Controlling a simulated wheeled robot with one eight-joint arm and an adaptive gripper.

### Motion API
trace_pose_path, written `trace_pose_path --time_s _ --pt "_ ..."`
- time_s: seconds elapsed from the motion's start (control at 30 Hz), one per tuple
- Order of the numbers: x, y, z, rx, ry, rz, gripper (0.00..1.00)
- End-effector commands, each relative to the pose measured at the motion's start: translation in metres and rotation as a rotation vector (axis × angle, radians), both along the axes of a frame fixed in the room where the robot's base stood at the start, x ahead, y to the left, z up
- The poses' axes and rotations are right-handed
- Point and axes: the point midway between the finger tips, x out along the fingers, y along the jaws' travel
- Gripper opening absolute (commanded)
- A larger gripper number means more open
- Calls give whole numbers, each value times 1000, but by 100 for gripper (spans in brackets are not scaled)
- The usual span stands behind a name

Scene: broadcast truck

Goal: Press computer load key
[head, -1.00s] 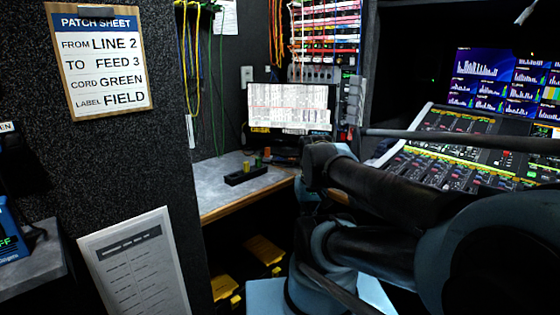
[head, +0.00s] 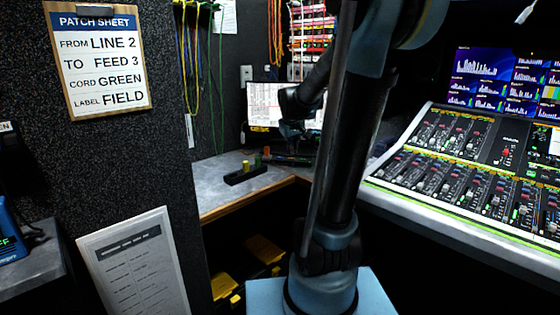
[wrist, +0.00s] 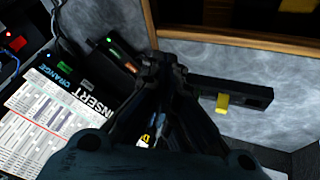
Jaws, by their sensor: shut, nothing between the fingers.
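The computer screen (head: 263,100) stands at the back of the grey desk, showing a bright table. In the wrist view the screen (wrist: 45,115) is at lower left, with "INSERT" and "ORANGE" on its edge. A dark strip (wrist: 118,52) with a green and an orange light lies between the screen and my fingers. I cannot make out which key is the load key. My gripper (wrist: 160,62) is shut and empty, pointing down over the desk; I cannot tell whether it touches anything. In the head view my gripper (head: 292,132) is in front of the screen, partly hiding it.
A black block (head: 245,175) with a yellow piece lies on the desk (head: 215,183), left of my gripper. A mixing console (head: 470,165) is at right, patch cords (head: 187,60) hang behind. A clipboard (head: 98,62) hangs at left. The desk's front left is clear.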

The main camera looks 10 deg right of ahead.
Motion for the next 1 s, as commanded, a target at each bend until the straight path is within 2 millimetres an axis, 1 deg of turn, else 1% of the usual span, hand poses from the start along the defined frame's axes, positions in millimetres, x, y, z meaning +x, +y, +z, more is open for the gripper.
trace_pose_path --time_s 0.03,0.17,0.2,0.27,0.3,0.5,0.6,0.7,0.8,0.9,1.0 --pt "20 1 2 -12 -16 13 0" --pt "68 3 5 -47 -56 51 0" --pt "83 4 6 -58 -68 63 0" --pt "105 6 5 -76 -87 81 0" --pt "120 7 5 -86 -100 92 0" --pt "189 14 -2 -141 -159 149 0" --pt "217 16 -7 -167 -183 173 0" --pt "237 19 -12 -183 -202 190 0" --pt "249 21 -15 -195 -214 202 0" --pt "255 22 -17 -200 -219 207 0" --pt "256 22 -17 -202 -220 209 0"
